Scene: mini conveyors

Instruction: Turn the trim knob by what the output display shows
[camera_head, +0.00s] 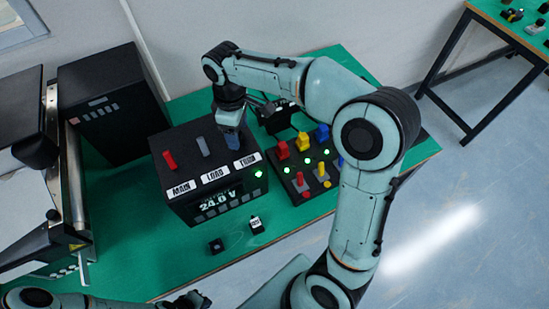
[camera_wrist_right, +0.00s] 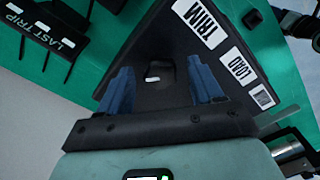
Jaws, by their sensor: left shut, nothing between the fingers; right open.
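The black power unit (camera_head: 190,207) stands on the green bench. Its output display (camera_head: 217,198) reads 24.0 V. The labels MAIN, LOAD and TRIM run along its top edge, with a red lever (camera_head: 169,160) above MAIN and a grey lever (camera_head: 203,146) above LOAD. The trim knob (camera_wrist_right: 157,73), dark with a white mark, shows between the open fingers of my right gripper (camera_wrist_right: 162,88). In the head view my right gripper (camera_head: 232,139) hides the knob above the TRIM label. I cannot tell if the fingers touch it. My left gripper (camera_head: 193,301) is shut and empty at the bottom edge.
A black panel (camera_head: 309,172) with red, yellow and blue switches and lit green lamps stands right of the unit. A black box (camera_head: 110,105) stands to its left. Two small black objects (camera_head: 216,246) lie in front. A LAST TRIP label (camera_wrist_right: 46,36) shows in the wrist view.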

